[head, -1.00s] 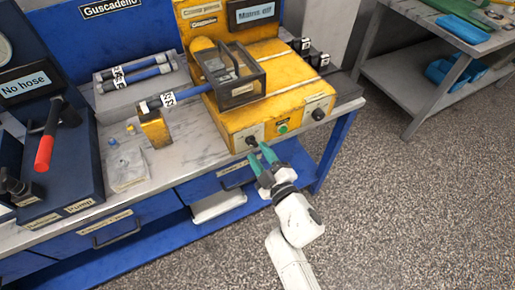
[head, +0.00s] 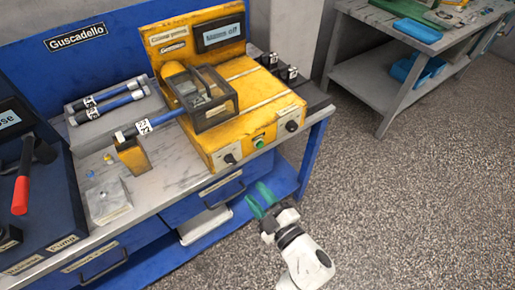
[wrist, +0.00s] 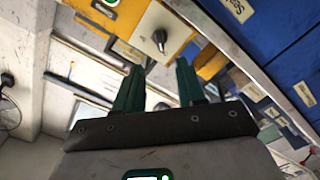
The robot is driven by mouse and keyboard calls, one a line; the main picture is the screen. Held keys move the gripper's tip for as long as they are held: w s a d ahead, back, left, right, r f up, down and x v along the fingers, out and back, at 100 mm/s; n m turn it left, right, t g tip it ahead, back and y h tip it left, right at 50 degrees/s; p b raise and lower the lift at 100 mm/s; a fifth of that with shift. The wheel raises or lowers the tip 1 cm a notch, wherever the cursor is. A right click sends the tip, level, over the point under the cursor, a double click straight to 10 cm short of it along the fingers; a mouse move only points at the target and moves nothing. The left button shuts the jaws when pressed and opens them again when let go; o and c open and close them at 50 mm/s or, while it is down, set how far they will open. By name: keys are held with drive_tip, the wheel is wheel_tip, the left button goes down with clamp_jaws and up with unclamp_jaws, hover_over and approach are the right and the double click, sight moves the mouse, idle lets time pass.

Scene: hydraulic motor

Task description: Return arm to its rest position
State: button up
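My gripper (head: 262,198) is open and empty, with its green fingers apart, in front of the blue workbench and below its top edge in the head view. In the wrist view my gripper (wrist: 160,85) shows two spread green fingers with nothing between them. The yellow hydraulic machine (head: 222,148) stands on the bench, with a display (head: 220,33) at its back; its text looks like "Mains off". A black knob (head: 229,158) on the machine's front is apart from my fingers. The same knob shows in the wrist view (wrist: 159,37).
The blue bench's drawers (head: 187,207) and lower shelf are close to my gripper. A red-handled lever (head: 21,190) stands at left. A grey table (head: 392,28) stands at the upper right. The speckled floor at right is clear.

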drive_tip(key=s+d+f+m+g+h, duration=0.1)
drive_tip(key=d+f+m+g+h, duration=0.1)
drive_tip(key=d+m+h, duration=0.6)
drive_tip(key=s+d+f+m+g+h, duration=0.1)
drive_tip(key=d+f+m+h, duration=0.15)
drive_tip(key=d, duration=1.05)
drive_tip(key=s+d+m+g, duration=0.2)
drive_tip(key=s+g, duration=0.3)
drive_tip(key=s, duration=0.6)
drive_tip(key=s+d+m+g, duration=0.3)
drive_tip(key=s+g, duration=0.3)
drive_tip(key=s, duration=0.6)
drive_tip(key=shift+s+d+f+m, duration=0.15)
drive_tip(key=shift+d+f+m, duration=0.1)
drive_tip(key=shift+m, duration=0.2)
